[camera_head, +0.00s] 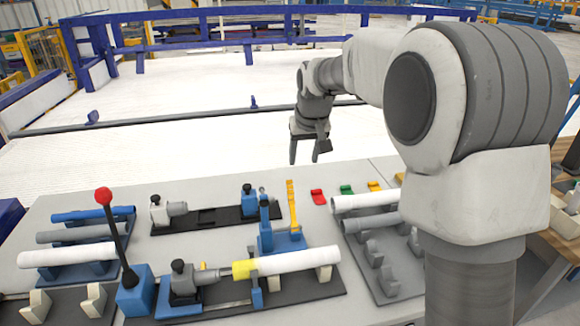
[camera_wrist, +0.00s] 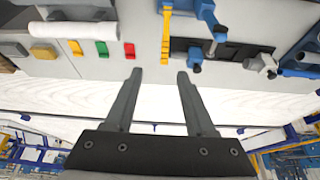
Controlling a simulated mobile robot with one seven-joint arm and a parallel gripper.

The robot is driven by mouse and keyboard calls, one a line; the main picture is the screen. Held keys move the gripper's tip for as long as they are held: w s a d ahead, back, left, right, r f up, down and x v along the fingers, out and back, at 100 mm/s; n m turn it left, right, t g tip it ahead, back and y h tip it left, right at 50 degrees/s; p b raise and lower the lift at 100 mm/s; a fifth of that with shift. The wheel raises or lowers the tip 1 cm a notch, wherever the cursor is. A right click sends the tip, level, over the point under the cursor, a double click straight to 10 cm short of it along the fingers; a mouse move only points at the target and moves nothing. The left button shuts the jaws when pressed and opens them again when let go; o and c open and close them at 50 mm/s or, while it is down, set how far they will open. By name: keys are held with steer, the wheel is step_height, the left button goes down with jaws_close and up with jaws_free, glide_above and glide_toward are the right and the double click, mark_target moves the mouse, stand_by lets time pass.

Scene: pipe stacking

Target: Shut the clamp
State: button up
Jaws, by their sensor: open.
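A blue clamp (camera_head: 280,240) stands on the grey table behind the white pipe. A yellow bar (camera_head: 293,205) rises upright beside it; whether it is the clamp's lever I cannot tell. A white pipe (camera_head: 300,260) with a yellow end (camera_head: 244,269) lies in front, its left end by a grey fitting (camera_head: 184,279). My gripper (camera_head: 306,160) is open and empty, fingers down, above the table's far edge, apart from the clamp. In the wrist view, my gripper (camera_wrist: 160,74) points toward the table, with the yellow bar (camera_wrist: 166,35) beyond the fingertips.
A red-knobbed lever (camera_head: 104,197) stands on a blue box (camera_head: 137,293) at front left. Racks of pipes stand left (camera_head: 66,256) and right (camera_head: 365,201). A black rail (camera_head: 215,217) with fittings lies behind. Red (camera_head: 318,197) and green (camera_head: 347,189) pieces lie near the far edge.

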step_height(320, 180, down, 2)
steer(key=w+a, duration=0.2)
steer(key=w, duration=0.1)
glide_toward(291, 191)
steer(key=x, duration=1)
steer(key=shift+w+a+f, duration=0.1)
steer(key=shift+f, duration=0.15)
jaws_close()
stand_by(0.9)
